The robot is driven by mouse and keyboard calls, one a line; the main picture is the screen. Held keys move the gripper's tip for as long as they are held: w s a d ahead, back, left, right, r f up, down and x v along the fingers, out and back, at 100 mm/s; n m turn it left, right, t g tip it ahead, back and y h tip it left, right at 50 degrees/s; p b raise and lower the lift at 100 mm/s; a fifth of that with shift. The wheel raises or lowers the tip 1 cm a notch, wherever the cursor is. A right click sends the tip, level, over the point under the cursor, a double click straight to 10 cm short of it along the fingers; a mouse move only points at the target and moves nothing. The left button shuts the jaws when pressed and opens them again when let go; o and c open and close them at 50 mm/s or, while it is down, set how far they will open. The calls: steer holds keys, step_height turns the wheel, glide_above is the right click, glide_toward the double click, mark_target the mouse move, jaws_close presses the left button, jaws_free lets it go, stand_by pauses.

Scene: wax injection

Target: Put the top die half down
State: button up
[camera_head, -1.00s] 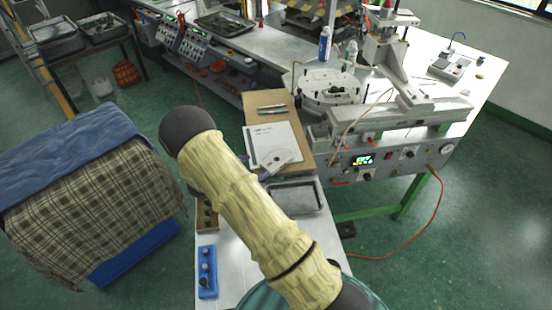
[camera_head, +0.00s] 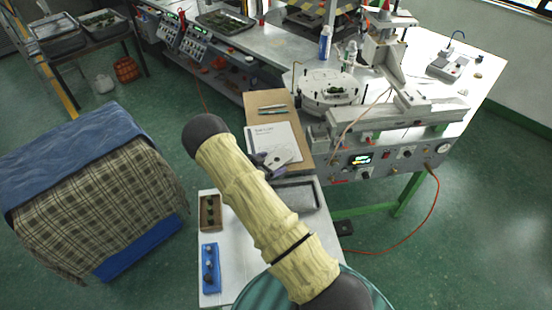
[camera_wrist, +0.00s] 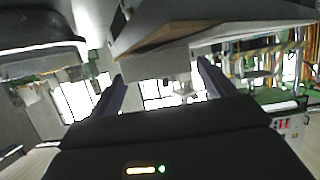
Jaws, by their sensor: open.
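The light grey die half (camera_head: 282,154) shows as a pale wedge-shaped plate in the head view, over the white sheet on the brown board. I cannot tell whether it rests there or sits above it. My gripper (camera_head: 267,161) is at its left edge, largely hidden behind my forearm. In the wrist view my two dark fingers (camera_wrist: 163,86) are apart. A pale grey block (camera_wrist: 158,62) shows between them, under a wide flat slab (camera_wrist: 215,22); I cannot tell whether the fingers touch it.
The brown board (camera_head: 304,160) carries a printed sheet (camera_head: 262,134) and pens. A grey metal tray (camera_head: 303,197) is just in front. A wooden box (camera_head: 210,213) and blue holder (camera_head: 210,268) stand on the white table (camera_head: 232,255). The wax machine (camera_head: 375,158) is at right.

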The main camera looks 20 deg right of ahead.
mark_target(274, 162)
steer(key=shift+x, duration=1)
steer(key=shift+s, duration=0.1)
steer(key=shift+a, duration=0.15)
steer(key=c, duration=1.3)
steer(key=shift+r, duration=0.1)
steer(key=shift+c, duration=0.2)
step_height(274, 162, up, 10)
steer(key=b, duration=0.3)
